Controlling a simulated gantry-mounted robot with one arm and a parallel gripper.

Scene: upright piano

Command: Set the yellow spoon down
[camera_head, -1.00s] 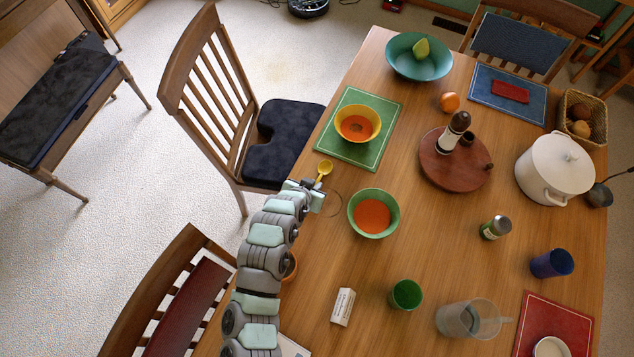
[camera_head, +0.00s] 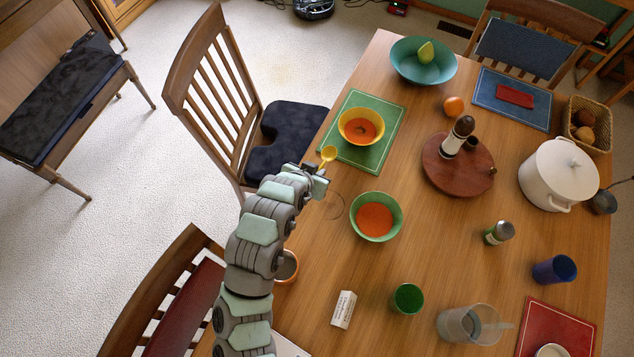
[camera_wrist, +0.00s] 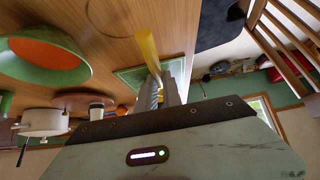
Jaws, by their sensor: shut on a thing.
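The yellow spoon (camera_head: 328,154) is held at the end of my arm, near the table's left edge and the lower left corner of the green placemat (camera_head: 388,147). My gripper (camera_head: 318,171) is shut on it. I cannot tell whether the spoon touches the table or the mat.
A yellow bowl (camera_head: 344,123) with orange contents stands on the green mat. A green bowl (camera_head: 356,226) with orange contents stands right of my arm. A chair with a dark cushion (camera_head: 290,130) is by the left table edge. Bare wood (camera_head: 400,190) lies between the bowls and the round wooden tray (camera_head: 436,177).

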